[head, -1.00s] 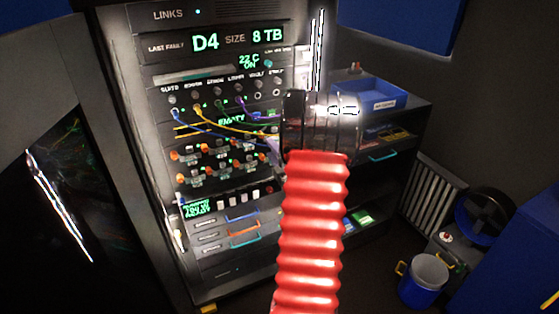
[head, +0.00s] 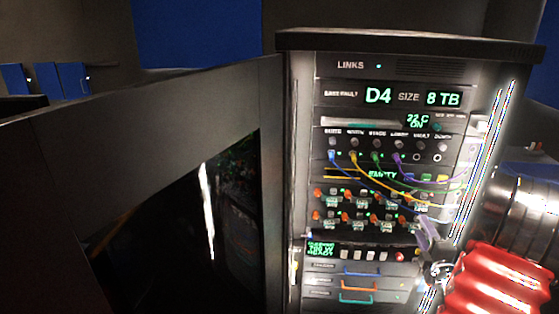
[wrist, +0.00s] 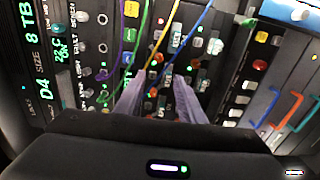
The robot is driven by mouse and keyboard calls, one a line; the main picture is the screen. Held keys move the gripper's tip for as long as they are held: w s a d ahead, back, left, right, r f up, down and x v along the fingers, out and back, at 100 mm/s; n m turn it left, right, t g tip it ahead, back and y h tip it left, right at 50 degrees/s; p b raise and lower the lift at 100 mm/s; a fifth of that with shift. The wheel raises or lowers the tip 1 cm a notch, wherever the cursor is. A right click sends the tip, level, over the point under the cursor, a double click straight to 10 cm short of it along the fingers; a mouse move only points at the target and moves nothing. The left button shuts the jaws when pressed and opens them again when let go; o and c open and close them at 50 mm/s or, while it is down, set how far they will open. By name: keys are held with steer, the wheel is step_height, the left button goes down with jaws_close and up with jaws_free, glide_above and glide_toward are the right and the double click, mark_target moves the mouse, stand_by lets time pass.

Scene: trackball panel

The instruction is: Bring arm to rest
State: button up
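My gripper (head: 428,235) is at the lower right of the rack (head: 340,66) in the head view, in front of its lower rows. In the wrist view my gripper (wrist: 157,92) shows two pale purple fingers, spread apart with nothing visible between them. They point at the panel with orange and grey knobs. How far the tips are from the panel cannot be told. My red ribbed arm with its silver joint fills the lower right corner of the head view.
Blue, yellow, green and purple cables (head: 370,180) hang across the rack front near my gripper. Drawers with blue and orange handles (head: 358,287) are below. A large dark door (head: 180,180) stands open at the left. The display (head: 378,96) reads D4.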

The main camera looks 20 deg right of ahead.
steer(key=s+d+f+m+g, duration=0.2)
steer(key=s+f+m+g, duration=0.45)
steer(key=f, duration=0.45)
steer(key=s+a+f+m+g+y, duration=0.1)
steer(key=s+a+m+g+y, duration=0.15)
steer(key=a+m, duration=0.25)
steer(key=a+r+y, duration=0.2)
steer(key=a+r, duration=0.5)
steer(key=a, duration=0.9)
steer(key=a+r+y, duration=0.2)
steer(key=a+r, duration=0.5)
steer(key=a, duration=0.9)
steer(key=s+a+r+y, duration=0.1)
steer(key=a+r, duration=0.6)
steer(key=a, duration=0.9)
steer(key=shift+a+g+y, duration=0.3)
steer(key=shift+g+y, duration=0.1)
steer(key=shift+y, duration=0.45)
